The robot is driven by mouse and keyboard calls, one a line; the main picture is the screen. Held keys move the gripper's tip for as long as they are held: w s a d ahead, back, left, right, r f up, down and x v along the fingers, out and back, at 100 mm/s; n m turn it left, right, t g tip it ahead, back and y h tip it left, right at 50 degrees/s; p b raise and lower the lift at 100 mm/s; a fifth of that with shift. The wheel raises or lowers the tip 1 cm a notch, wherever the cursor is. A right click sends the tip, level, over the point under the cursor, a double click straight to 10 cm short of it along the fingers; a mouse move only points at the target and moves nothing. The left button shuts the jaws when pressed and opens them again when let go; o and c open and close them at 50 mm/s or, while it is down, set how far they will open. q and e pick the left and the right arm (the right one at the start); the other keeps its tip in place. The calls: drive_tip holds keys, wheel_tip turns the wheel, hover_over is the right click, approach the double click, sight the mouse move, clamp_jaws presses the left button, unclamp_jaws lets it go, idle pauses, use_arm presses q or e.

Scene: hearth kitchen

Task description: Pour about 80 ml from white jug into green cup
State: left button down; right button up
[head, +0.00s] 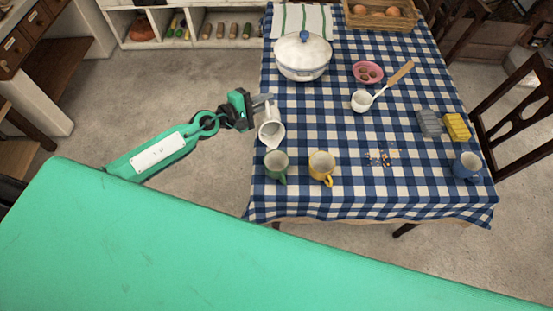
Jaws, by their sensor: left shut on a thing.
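The white jug (271,132) is at the left edge of the checked table, its open mouth tilted toward the camera and toward the cups. My left gripper (262,104) comes in from the left and is shut on the white jug. The green cup (277,165) stands upright on the table just below the jug in the picture, near the front left corner. I cannot tell whether the jug touches the table, nor what liquid is in the jug or the cup. My right gripper is not in view.
A yellow cup (321,167) stands right beside the green cup. A blue cup (466,166), a yellow sponge (456,127), a grey block (429,123) and scattered crumbs (382,158) lie farther right. A lidded white pot (302,58), a ladle (364,101) and a pink bowl (367,72) stand behind.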

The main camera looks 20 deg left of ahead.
sight(268, 114)
use_arm(q)
drive_tip(key=shift+s+d+r+m, duration=0.3)
drive_tip(key=shift+s+r+m, duration=0.2)
drive_tip(key=shift+r, duration=0.1)
drive_tip(key=shift+s+d+r+t, duration=0.1)
drive_tip(key=shift+s+d+t, duration=0.1)
drive_tip(key=shift+s+t, duration=0.1)
idle(0.5)
drive_tip(key=shift+s+d+r+m, duration=0.1)
drive_tip(key=shift+s+d+m, duration=0.1)
drive_tip(key=shift+s+m, duration=0.1)
drive_tip(key=shift+s+d+r+m, duration=0.25)
drive_tip(key=shift+s+d+m, duration=0.15)
drive_tip(key=shift+s, duration=0.15)
idle(1.5)
